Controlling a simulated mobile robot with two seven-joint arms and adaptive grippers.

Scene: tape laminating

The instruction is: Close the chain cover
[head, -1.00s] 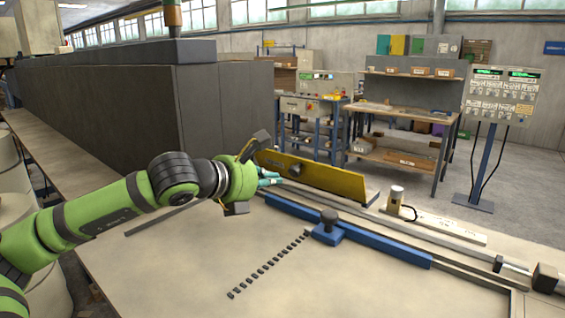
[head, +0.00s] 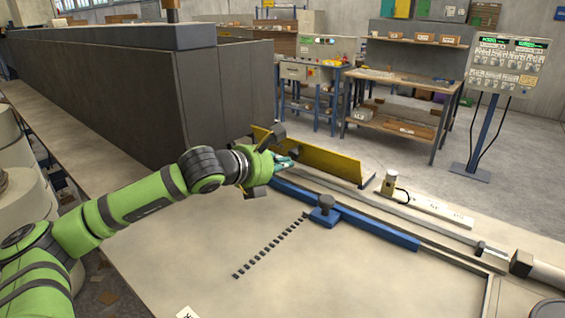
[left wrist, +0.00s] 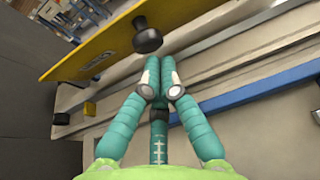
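The chain cover is a long yellow panel (head: 333,162) standing raised along the far side of the table in the head view. In the left wrist view the yellow panel (left wrist: 100,52) carries a round black knob (left wrist: 147,40). My left gripper (head: 288,162) is at the near side of the panel, toward its left end. In the left wrist view its teal fingers (left wrist: 160,65) are drawn together with nothing seen between them. Their tips lie just below the knob; I cannot tell whether they touch the panel. My right gripper is not in view.
A blue rail (head: 375,229) with a black-knobbed blue block (head: 325,211) runs in front of the cover. A small cylinder (head: 389,183) stands right of the panel. A dark grey wall (head: 225,100) rises behind my left arm. The near tabletop (head: 190,255) is mostly clear.

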